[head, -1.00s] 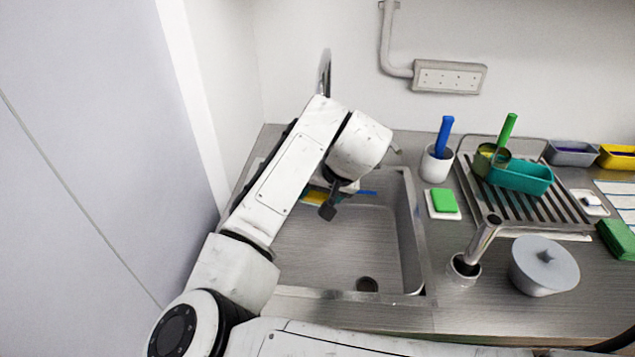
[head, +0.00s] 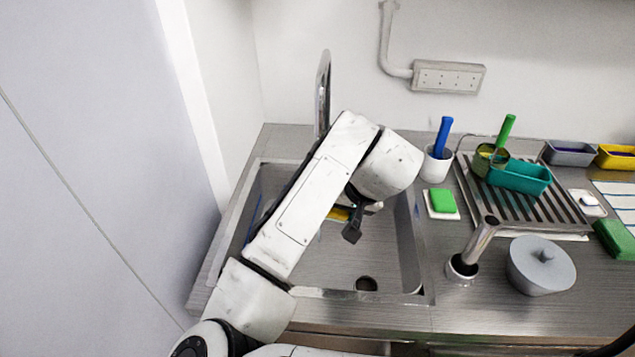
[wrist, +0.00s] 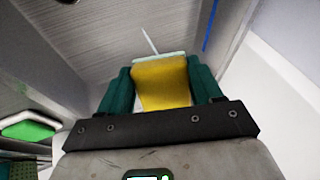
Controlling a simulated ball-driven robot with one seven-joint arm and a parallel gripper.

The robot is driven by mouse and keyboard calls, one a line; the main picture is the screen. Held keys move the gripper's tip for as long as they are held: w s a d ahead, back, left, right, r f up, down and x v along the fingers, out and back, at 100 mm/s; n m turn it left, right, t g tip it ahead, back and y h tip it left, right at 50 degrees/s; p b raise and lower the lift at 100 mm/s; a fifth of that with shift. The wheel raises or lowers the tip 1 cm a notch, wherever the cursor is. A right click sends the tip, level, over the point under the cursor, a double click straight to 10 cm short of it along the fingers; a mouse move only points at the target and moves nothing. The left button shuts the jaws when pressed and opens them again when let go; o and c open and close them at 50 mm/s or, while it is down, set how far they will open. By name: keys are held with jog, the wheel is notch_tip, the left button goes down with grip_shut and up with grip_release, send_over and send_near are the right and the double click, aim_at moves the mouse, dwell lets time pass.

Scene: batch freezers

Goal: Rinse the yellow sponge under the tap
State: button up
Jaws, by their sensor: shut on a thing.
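The yellow sponge (wrist: 161,82) is between the two teal fingers of my gripper (wrist: 160,88), which is shut on it. One end of the sponge is pale. In the head view a strip of the yellow sponge (head: 338,214) shows beneath my wrist, over the sink basin (head: 325,258). The tap (head: 323,85) rises behind the basin; my arm hides its lower part and whatever is beneath it. In the wrist view a thin pale streak (wrist: 150,41) lies just beyond the sponge; I cannot tell whether it is water.
Right of the sink are a green sponge on a white dish (head: 443,201), a white cup with a blue-handled tool (head: 436,166), a drying rack (head: 535,210) and a grey lidded pot (head: 543,267). A wall stands close on the left. The basin's front is clear around the drain (head: 366,284).

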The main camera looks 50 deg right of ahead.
jog(key=shift+s+a, duration=0.15)
jog(key=shift+s, duration=1.5)
jog(key=shift+r, duration=0.1)
jog(key=s+r+p, duration=0.3)
jog(key=s, duration=0.2)
jog(key=shift+a+r+p, duration=0.25)
jog(key=shift+r+p, duration=0.05)
jog(key=shift+r, duration=0.1)
jog(key=shift+d, duration=0.1)
dwell(0.8)
